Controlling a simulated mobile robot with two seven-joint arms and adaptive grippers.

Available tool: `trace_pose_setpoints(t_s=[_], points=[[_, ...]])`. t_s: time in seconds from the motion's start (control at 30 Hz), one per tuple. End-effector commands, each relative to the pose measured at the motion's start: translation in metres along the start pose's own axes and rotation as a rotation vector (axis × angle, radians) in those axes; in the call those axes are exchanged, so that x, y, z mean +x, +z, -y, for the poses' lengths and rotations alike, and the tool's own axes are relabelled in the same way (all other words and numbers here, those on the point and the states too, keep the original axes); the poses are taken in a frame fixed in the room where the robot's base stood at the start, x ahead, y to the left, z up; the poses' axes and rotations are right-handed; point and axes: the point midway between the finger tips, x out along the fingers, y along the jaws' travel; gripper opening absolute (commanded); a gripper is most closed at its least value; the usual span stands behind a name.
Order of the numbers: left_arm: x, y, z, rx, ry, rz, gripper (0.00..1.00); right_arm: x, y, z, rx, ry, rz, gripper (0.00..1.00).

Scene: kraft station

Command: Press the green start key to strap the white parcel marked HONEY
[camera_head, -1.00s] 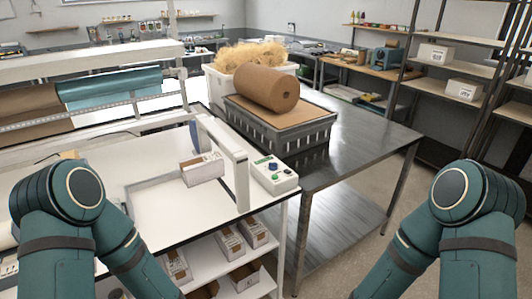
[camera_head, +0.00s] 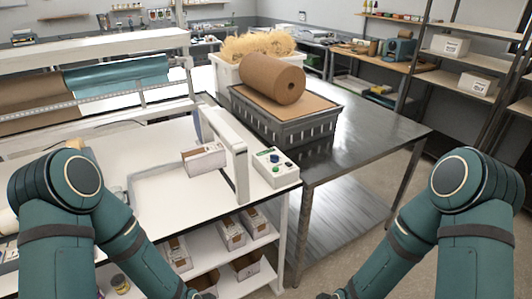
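A white parcel (camera_head: 205,160) with a brown top strip sits at the white strapping arch (camera_head: 238,160) on the white bench. Its marking is too small to read. A pale control box (camera_head: 276,168) stands just right of the arch at the bench's edge. My two arms come in from the lower left and lower right, well apart from the box and parcel.
A steel table (camera_head: 375,135) right of the bench bears a grey crate (camera_head: 290,128) with a brown paper roll (camera_head: 272,84). Several other boxes (camera_head: 232,232) lie on the shelf under the bench. Open floor lies right of the steel table.

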Motion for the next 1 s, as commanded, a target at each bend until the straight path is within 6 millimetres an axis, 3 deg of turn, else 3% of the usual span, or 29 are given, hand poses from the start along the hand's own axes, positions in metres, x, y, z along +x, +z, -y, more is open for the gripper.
trace_pose_setpoints(t_s=[0.03,0.07,1.0], points=[[0.0,-0.0001,0.0,0.0,0.0,0.0,0.0,0.0,-0.0001,0.0,0.0,0.0,0.0,0.11],[0.0,-0.0001,-0.0001,0.0,0.0,0.0,0.0,0.0,-0.0001,0.0,0.0,0.0,0.0,0.0],[0.0,0.0,0.0,0.0,0.0,0.0,0.0,0.0,-0.0001,0.0,0.0,0.0,0.0,0.0]])
